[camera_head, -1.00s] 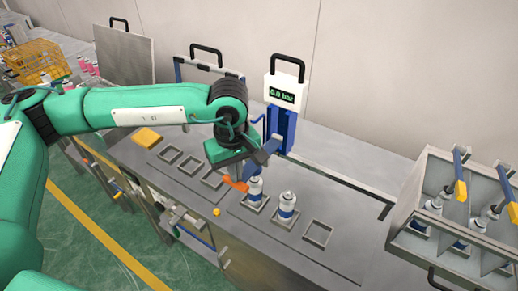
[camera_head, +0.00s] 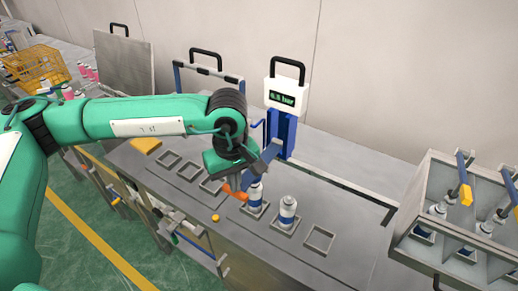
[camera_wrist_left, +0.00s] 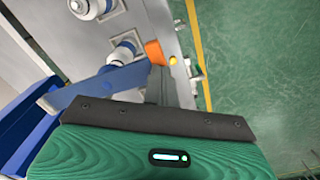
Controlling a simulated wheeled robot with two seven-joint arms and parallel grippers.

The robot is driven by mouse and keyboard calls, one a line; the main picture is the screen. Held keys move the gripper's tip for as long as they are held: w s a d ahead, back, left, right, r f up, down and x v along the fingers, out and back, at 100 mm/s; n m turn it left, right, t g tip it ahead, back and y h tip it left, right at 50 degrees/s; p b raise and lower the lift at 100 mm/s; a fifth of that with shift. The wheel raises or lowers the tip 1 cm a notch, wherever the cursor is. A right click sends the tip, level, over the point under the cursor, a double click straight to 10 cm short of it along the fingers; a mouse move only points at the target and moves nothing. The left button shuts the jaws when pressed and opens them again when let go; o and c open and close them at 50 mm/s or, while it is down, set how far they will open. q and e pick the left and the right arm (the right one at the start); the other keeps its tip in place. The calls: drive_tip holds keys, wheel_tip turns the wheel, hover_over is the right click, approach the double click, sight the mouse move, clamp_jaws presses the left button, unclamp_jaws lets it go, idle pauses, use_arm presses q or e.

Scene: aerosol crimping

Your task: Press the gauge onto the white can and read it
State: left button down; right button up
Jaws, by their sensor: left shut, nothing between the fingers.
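The gauge (camera_head: 286,95) is a white display head on a blue column at the back of the bench. Its small green digits look like 6.5 bar. A grey-blue arm (camera_head: 268,155) reaches from the column over a white can with a blue band (camera_head: 255,197), which stands upright in a square holder. An orange handle (camera_head: 236,190) is at the arm's front end, beside the can. My left gripper (camera_head: 230,178) is shut, just above the handle; its fingertips are mostly hidden. In the left wrist view the arm (camera_wrist_left: 100,85) covers part of the can (camera_wrist_left: 123,52).
A second white can (camera_head: 288,212) stands to the right, beside an empty square holder (camera_head: 319,239). More empty holders (camera_head: 189,171) lie to the left. A grey crate (camera_head: 440,262) with cans stands at the right. A yellow knob (camera_head: 215,218) is on the front edge.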

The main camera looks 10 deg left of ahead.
use_arm(q)
wheel_tip(320, 180, up, 14)
drive_tip(key=w+p, duration=0.2)
drive_tip(key=p, duration=0.2)
drive_tip(key=shift+d+r+p, duration=0.2)
drive_tip(key=shift+d+p, duration=0.1)
drive_tip(key=shift+d, duration=0.05)
idle(0.3)
